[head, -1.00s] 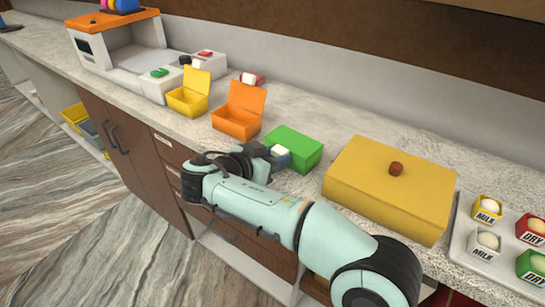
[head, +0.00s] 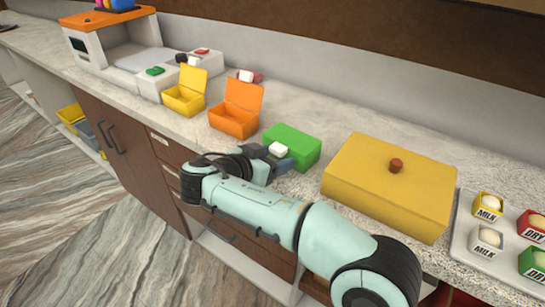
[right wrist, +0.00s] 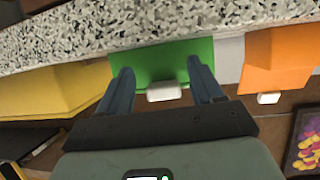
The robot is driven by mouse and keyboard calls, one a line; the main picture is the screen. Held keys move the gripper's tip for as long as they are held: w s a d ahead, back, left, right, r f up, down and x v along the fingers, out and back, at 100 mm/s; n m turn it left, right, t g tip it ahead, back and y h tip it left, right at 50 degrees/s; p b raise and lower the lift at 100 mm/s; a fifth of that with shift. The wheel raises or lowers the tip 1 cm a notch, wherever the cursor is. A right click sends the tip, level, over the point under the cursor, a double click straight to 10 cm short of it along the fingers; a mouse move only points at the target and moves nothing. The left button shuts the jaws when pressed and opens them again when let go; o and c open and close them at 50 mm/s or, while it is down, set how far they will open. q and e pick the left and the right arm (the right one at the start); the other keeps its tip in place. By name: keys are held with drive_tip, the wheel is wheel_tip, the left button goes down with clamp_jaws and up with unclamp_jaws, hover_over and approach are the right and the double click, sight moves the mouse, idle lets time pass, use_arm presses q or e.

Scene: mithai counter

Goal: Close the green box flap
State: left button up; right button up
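The green box (head: 298,143) sits on the counter between the orange box and the large yellow box. Its green flap lies down over the top and looks shut, with a white tab (head: 278,149) at the front edge. My right gripper (head: 284,163) is at the front of the green box, close to the tab. In the right wrist view the gripper (right wrist: 160,78) is open, with the white tab (right wrist: 164,92) and green box (right wrist: 160,62) between and beyond its fingers. Contact cannot be told. My left gripper is out of view.
An orange box (head: 232,121) and a small yellow box (head: 183,101) stand open to the left. A large yellow box (head: 380,190) with a brown knob is close on the right. A tray (head: 463,240) of labelled small boxes lies beyond it.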

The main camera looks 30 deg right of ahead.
drive_tip(key=shift+a, duration=0.1)
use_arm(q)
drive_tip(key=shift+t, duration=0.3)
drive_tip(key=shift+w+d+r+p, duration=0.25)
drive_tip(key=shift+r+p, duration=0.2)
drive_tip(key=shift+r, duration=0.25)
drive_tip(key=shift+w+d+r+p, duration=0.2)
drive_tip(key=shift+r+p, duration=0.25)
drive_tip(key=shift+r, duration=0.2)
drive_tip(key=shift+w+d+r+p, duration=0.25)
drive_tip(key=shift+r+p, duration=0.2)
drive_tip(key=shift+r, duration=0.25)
use_arm(e)
drive_tip(key=v, duration=1.3)
drive_tip(key=shift+s+a+r, duration=0.1)
